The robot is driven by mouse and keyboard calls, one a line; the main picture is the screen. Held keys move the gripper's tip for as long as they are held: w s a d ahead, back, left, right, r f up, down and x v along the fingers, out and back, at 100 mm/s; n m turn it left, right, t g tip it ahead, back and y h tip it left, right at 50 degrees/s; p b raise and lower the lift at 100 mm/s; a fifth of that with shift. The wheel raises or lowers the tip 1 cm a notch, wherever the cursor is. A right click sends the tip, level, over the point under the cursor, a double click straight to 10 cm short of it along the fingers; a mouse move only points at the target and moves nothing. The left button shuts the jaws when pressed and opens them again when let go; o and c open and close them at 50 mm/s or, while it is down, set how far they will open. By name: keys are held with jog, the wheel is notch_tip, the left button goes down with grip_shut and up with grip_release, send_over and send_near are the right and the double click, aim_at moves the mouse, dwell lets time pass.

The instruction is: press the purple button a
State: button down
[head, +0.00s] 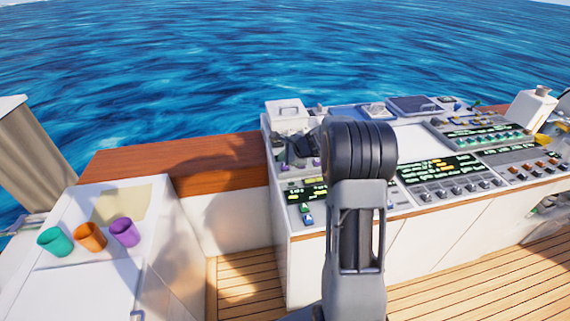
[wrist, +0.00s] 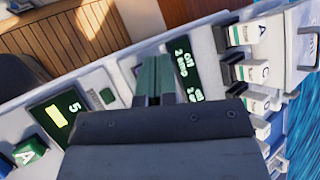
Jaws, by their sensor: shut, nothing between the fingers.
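My gripper (wrist: 156,78) is shut and empty. Its two dark fingers lie together over the white control console (wrist: 120,55).
White labelled switches (wrist: 241,34) line the console's right side in the wrist view, and a lit display (wrist: 56,118) lies left of the fingers. Green, orange and purple cups (head: 124,232) stand on a white counter. A wooden ledge (head: 170,157) and sea lie behind.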

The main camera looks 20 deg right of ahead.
jog(key=shift+r+p, duration=1.9)
jog(key=shift+r, duration=0.6)
notch_tip(320, 180, up, 7)
jog(key=p, duration=0.6)
send_over(284, 166)
jog(key=shift+d+b, duration=0.15)
jog(key=shift+b, duration=0.15)
